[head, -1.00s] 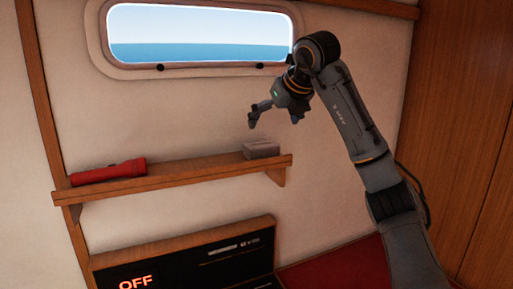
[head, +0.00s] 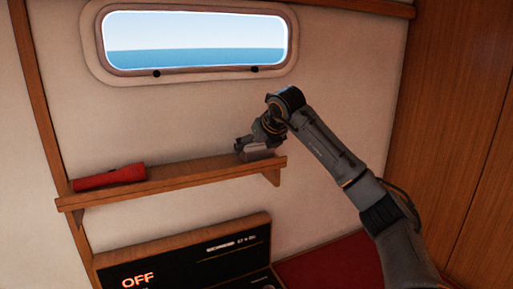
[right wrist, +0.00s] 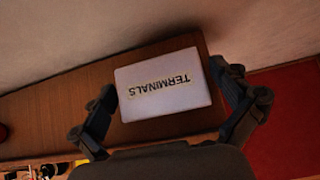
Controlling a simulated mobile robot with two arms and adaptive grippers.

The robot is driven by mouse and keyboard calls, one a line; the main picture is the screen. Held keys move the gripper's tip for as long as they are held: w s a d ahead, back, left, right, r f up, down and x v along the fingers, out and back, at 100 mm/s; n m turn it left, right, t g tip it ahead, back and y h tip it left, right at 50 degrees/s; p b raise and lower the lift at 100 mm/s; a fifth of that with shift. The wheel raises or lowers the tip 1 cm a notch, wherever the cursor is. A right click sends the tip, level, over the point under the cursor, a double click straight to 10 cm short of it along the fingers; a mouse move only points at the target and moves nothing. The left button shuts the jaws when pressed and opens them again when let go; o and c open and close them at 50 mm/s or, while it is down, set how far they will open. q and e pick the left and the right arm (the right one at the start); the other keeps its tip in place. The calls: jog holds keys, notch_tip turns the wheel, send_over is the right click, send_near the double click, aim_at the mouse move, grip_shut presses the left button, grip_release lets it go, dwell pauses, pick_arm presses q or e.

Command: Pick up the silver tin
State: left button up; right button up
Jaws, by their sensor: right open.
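The silver tin (head: 259,155) sits at the right end of the wooden wall shelf, partly hidden by my right gripper (head: 253,148) in the head view. In the right wrist view the tin (right wrist: 164,88) shows its pale flat lid with the label "TERMINALS", upside down. My right gripper (right wrist: 163,82) is open, with one finger on each side of the tin. The left finger is very close to the tin's left edge; I cannot tell if it touches. My left gripper is not in view.
A red flashlight (head: 109,177) lies at the left end of the shelf (head: 190,178). The wall and a window (head: 195,40) are behind and above. Below are a black panel reading "OFF" (head: 137,280) and a red cushion (head: 325,262). The middle of the shelf is clear.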

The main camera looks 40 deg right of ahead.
jog(key=shift+s+a, duration=0.1)
jog(key=c, duration=1.1)
jog(key=shift+o, duration=0.2)
jog(key=shift+r, duration=0.2)
